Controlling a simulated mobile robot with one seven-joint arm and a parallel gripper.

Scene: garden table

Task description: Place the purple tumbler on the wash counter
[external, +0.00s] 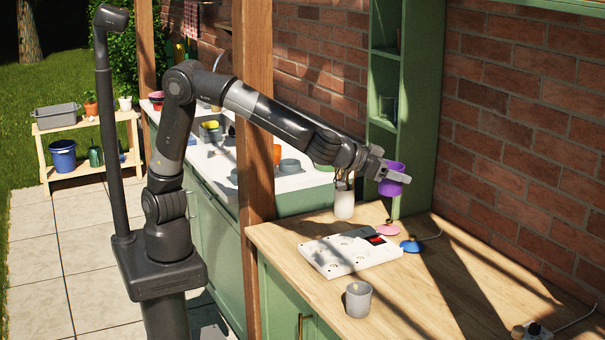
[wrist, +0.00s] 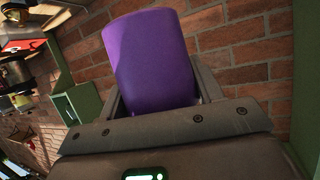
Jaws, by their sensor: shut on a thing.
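The purple tumbler (external: 392,180) is held in the air above the wooden counter near the green shelf unit. My gripper (external: 388,174) is shut on the tumbler, with a finger on either side of it. In the wrist view the tumbler (wrist: 152,62) fills the space between the fingers of my gripper (wrist: 158,95). The wash counter (external: 290,183) is probably the white-topped counter behind the wooden post, with bowls and cups on it.
A wooden post (external: 252,120) stands between the counters. Green shelves (external: 410,110) stand against the brick wall.

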